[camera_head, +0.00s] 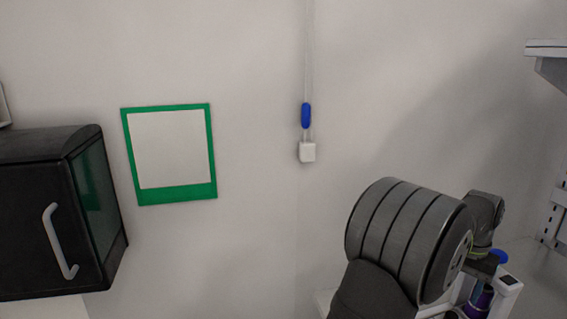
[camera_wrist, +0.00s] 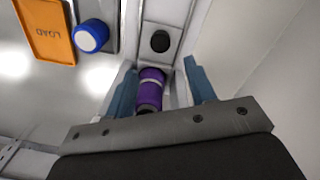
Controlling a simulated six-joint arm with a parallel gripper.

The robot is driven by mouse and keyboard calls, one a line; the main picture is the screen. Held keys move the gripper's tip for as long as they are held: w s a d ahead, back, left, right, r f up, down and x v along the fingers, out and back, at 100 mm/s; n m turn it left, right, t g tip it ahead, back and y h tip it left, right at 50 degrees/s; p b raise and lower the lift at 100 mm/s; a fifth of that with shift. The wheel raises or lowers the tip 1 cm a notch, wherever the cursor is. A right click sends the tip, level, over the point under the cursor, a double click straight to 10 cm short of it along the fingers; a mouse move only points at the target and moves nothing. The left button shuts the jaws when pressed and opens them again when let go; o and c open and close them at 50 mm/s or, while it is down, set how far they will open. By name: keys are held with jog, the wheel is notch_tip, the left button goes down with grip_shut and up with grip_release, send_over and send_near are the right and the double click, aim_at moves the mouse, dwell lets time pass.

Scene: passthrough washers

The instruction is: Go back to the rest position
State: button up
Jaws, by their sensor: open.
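My gripper (camera_wrist: 159,66) is open in the wrist view, with one blue-grey finger on each side. A purple cylinder (camera_wrist: 151,76) with a pale band shows between the fingers, and I cannot tell whether they touch it or how far beyond them it is. In the head view my arm fills the lower right, and part of a purple object (camera_head: 483,301) shows below its end. My fingers are not clear there.
An orange tray marked LOAD (camera_wrist: 68,52) and a blue-and-white round container (camera_wrist: 91,36) are at upper left in the wrist view. A black round piece (camera_wrist: 160,41) lies beyond the cylinder. A black cabinet (camera_head: 28,220) stands left in the head view; shelving (camera_head: 550,48) is right.

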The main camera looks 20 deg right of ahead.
aim_at(453, 314)
notch_tip(453, 314, down, 8)
jog(key=shift+s+f, duration=0.15)
jog(key=shift+a, duration=0.1)
dwell(0.4)
